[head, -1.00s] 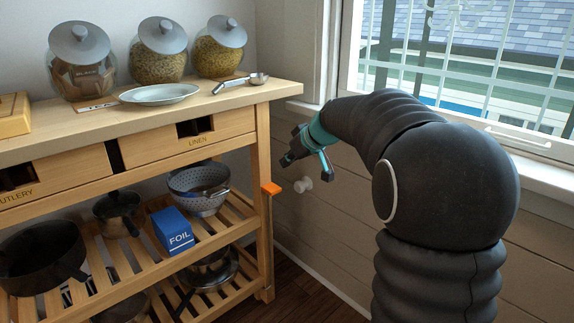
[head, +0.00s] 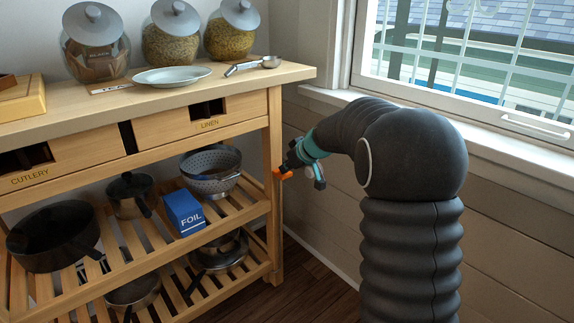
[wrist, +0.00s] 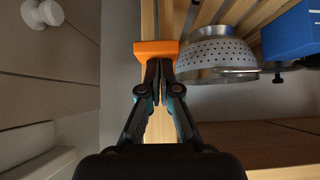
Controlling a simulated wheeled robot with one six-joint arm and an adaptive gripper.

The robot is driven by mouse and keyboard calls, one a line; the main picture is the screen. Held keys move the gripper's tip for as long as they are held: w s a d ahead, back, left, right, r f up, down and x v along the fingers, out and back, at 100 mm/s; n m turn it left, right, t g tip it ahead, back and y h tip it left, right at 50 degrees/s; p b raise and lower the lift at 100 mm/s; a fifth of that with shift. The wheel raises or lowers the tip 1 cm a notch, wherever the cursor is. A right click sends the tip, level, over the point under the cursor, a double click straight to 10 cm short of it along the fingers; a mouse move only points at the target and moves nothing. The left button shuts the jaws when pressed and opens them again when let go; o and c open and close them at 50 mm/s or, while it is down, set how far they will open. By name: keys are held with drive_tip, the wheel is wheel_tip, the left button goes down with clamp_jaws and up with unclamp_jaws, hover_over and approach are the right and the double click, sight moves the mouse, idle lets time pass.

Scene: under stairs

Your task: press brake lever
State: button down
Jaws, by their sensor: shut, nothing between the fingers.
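The brake lever is an orange tab (head: 285,173) at the right front leg of the wooden cart (head: 275,190). My gripper (head: 291,166) is shut and empty, with its tips right at the lever in the head view. In the wrist view the orange lever (wrist: 156,51) lies straight ahead of the closed fingertips (wrist: 158,66), which overlap its lower edge. Whether they touch it or are just short of it, I cannot tell. The fingers hide part of the lever in the head view.
The cart's shelves hold a colander (head: 212,182), a blue foil box (head: 184,212) and dark pots (head: 54,238). Glass jars (head: 231,30) stand on top. The wall and window sill (head: 470,135) are close on the right. A white knob (wrist: 43,12) shows in the wrist view.

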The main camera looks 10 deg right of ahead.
wheel_tip(320, 180, down, 2)
drive_tip(key=b, duration=0.4)
drive_tip(key=shift+f, duration=0.25)
drive_tip(key=shift+s, duration=0.1)
drive_tip(key=w+a+r+p+v, duration=0.1)
drive_tip(key=w+r+v, duration=0.1)
drive_tip(key=v, duration=1.1)
drive_tip(key=shift+r+p, duration=0.2)
drive_tip(key=shift+p, duration=0.2)
